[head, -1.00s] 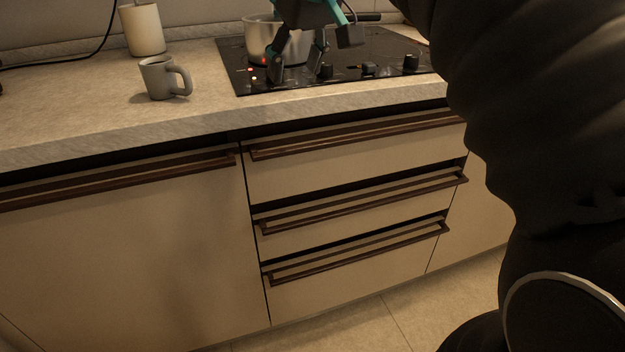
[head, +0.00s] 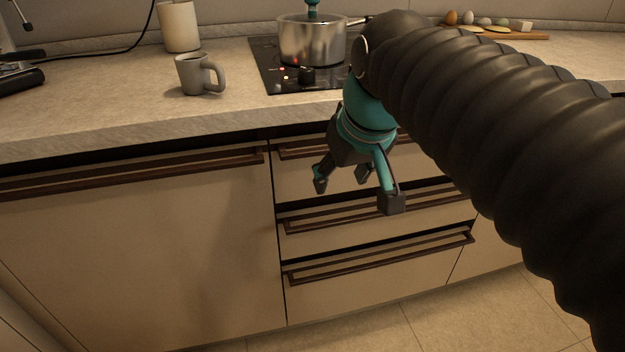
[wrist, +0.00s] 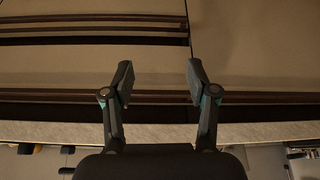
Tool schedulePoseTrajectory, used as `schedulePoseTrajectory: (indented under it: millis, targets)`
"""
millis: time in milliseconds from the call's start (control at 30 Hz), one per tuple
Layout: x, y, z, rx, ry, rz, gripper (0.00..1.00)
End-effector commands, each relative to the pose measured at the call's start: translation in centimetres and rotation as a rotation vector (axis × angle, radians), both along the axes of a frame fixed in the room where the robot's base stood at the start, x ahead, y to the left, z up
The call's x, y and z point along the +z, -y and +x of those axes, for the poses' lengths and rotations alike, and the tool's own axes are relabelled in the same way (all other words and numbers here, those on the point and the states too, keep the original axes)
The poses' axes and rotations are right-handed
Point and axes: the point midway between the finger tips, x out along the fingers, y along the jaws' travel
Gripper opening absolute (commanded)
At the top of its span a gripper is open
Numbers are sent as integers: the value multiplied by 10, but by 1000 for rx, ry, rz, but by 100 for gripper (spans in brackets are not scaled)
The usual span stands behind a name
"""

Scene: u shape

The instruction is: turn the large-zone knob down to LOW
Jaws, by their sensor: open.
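The black cooktop (head: 268,72) lies in the counter. One dark knob (head: 307,75) shows near its front edge, below the pot; I cannot read its setting or tell which zone it serves. My arm hides the cooktop's right part and any knobs there. My gripper (head: 356,190) is open and empty, hanging in front of the drawers, below the counter edge and apart from the knob. In the wrist view my gripper (wrist: 160,78) has its fingers spread, with drawer fronts beyond them. Small dark shapes, possibly knobs, show at the bottom left there.
A steel pot (head: 312,42) with a teal lid knob stands on the cooktop. A grey mug (head: 193,75) and a white canister (head: 179,27) stand left. A board (head: 505,34) with eggs lies at the back right. Drawer handles (head: 350,216) jut out close to my gripper.

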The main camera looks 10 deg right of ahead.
Motion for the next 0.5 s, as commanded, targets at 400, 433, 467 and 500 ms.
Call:
schedulePoseTrajectory:
  millis: [400, 433, 467, 500]
  targets:
    - [-56, 0, -35, -41, 13, 5, 58]
    - [-59, 0, -37, -43, 14, 6, 58]
    - [-61, 0, -38, -45, 13, 6, 58]
    - [-64, 0, -40, -47, 15, 7, 58]
